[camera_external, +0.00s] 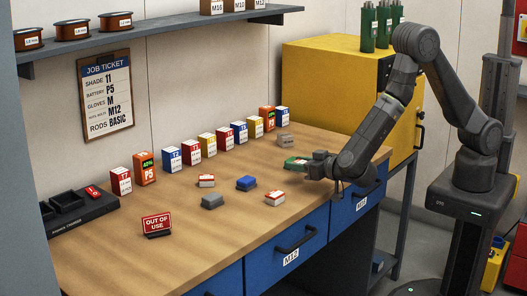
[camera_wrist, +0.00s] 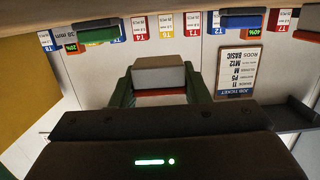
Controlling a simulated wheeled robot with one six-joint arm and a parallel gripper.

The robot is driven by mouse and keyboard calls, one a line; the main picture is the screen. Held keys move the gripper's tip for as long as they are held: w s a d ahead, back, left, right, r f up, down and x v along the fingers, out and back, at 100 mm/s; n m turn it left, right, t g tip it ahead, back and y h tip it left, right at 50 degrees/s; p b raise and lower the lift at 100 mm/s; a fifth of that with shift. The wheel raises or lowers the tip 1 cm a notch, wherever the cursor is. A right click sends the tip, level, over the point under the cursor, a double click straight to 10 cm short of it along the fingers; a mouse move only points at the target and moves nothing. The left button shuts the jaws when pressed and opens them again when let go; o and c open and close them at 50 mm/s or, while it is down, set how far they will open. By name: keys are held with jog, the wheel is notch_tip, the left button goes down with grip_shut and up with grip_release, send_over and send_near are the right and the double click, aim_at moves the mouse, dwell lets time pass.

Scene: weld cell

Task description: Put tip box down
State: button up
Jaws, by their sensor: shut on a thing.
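My gripper (camera_wrist: 158,88) has green fingers, one on each side of a pale grey box with a red strip, which I take to be the tip box (camera_wrist: 158,76). It is shut on this box. In the external view my gripper (camera_external: 298,163) is low over the right part of the workbench, at its front side, and its green fingers hide most of the box. I cannot tell whether the box touches the bench top. The wrist view is upside down.
On the workbench (camera_external: 190,245) lie a blue box (camera_external: 246,183), a grey box (camera_external: 212,202), two white-and-red boxes (camera_external: 275,198) (camera_external: 206,180) and a grey-brown box (camera_external: 284,140). Several upright cartons (camera_external: 172,159) line the back. An out-of-use sign (camera_external: 157,224) stands front left.

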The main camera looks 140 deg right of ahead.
aim_at(300, 162)
notch_tip(300, 162, up, 6)
jog(key=shift+r, duration=0.1)
jog(key=w+a+f+n+t+y, duration=0.25)
jog(key=w+a+n+t, duration=0.2)
jog(key=a, duration=0.45)
jog(key=w+a+f+n+t+y, duration=0.25)
jog(key=w+a+t, duration=0.2)
jog(key=a, duration=0.35)
jog(key=w+a+f+n+t+y, duration=0.25)
jog(key=w+a+n+t, duration=0.2)
jog(key=a, duration=0.45)
jog(key=s+a+f+n+t+y, duration=0.1)
jog(key=a+f+n+y, duration=0.25)
jog(key=a, duration=0.45)
jog(key=s+a+f+n+t+y, duration=0.1)
jog(key=a+f+n+t+y, duration=0.15)
jog(key=a+y, duration=0.45)
jog(key=s+a+f+h, duration=0.1)
jog(key=s+f, duration=0.3)
jog(key=f, duration=0.2)
jog(key=shift+s+a+g+h, duration=0.35)
jog(key=shift+a+g+h, duration=0.05)
jog(key=shift+r+n, duration=0.1)
jog(key=shift+n, duration=0.15)
